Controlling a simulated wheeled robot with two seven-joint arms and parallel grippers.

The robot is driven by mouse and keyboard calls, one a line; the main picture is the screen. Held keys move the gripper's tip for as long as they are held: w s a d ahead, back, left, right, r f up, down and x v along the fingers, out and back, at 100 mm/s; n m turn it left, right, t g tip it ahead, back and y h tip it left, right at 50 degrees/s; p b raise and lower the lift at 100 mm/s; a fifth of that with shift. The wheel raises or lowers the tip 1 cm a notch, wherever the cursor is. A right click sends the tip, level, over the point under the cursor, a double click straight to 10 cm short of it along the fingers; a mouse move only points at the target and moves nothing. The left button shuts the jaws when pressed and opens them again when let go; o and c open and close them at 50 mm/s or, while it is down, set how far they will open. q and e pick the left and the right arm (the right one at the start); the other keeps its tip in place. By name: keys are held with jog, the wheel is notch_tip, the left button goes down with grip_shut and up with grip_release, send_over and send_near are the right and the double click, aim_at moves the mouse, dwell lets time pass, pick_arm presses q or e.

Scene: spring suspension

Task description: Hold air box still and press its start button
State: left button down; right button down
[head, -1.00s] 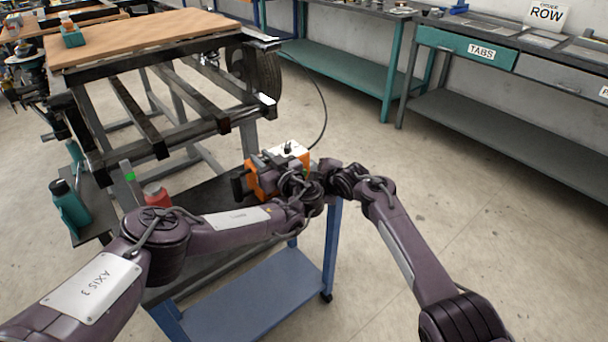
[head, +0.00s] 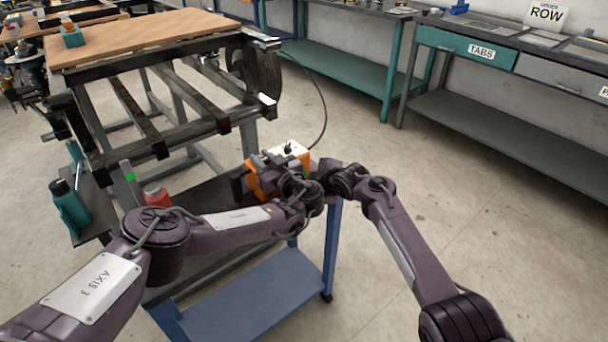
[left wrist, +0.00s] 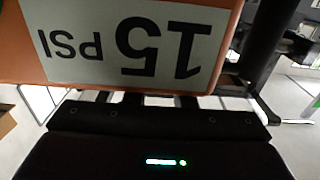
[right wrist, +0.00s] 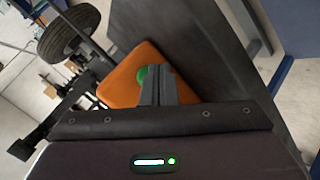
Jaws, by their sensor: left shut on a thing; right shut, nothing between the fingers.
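The air box (head: 266,180) is an orange box with a white part, on the dark top of a blue-legged cart. In the left wrist view the box (left wrist: 25,40) fills the top, with an upside-down "15 PSI" label. My left gripper (head: 258,171) is shut on the air box. In the right wrist view the orange box (right wrist: 122,90) shows a green start button (right wrist: 142,74). My right gripper (right wrist: 158,70) is shut and empty, its fingertips right beside the button and partly covering it. I cannot tell whether they touch. In the head view its fingers are hidden behind the arms.
The cart's lower blue shelf (head: 255,295) is empty. A red can (head: 156,194) and a teal bottle (head: 68,205) stand to the left. A metal frame with a wheel (head: 262,72) is behind. A dark hose (head: 322,105) runs behind the box. The floor at right is clear.

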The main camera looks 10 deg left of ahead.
jog(key=shift+w+a, duration=0.3)
jog(key=shift+w+a, duration=0.35)
jog(key=shift+a, duration=0.05)
dwell(0.8)
pick_arm(q)
jog(key=shift+d, duration=0.3)
pick_arm(e)
jog(key=shift+w+a+r, duration=0.1)
jog(key=shift+a, duration=0.2)
dwell(0.3)
pick_arm(q)
jog(key=shift+a, duration=0.1)
pick_arm(e)
jog(key=shift+s+d+r, duration=0.1)
jog(key=shift+s+d, duration=0.6)
pick_arm(q)
jog(key=shift+a, duration=0.1)
pick_arm(e)
jog(key=shift+s+d, duration=0.1)
jog(key=shift+d, duration=0.05)
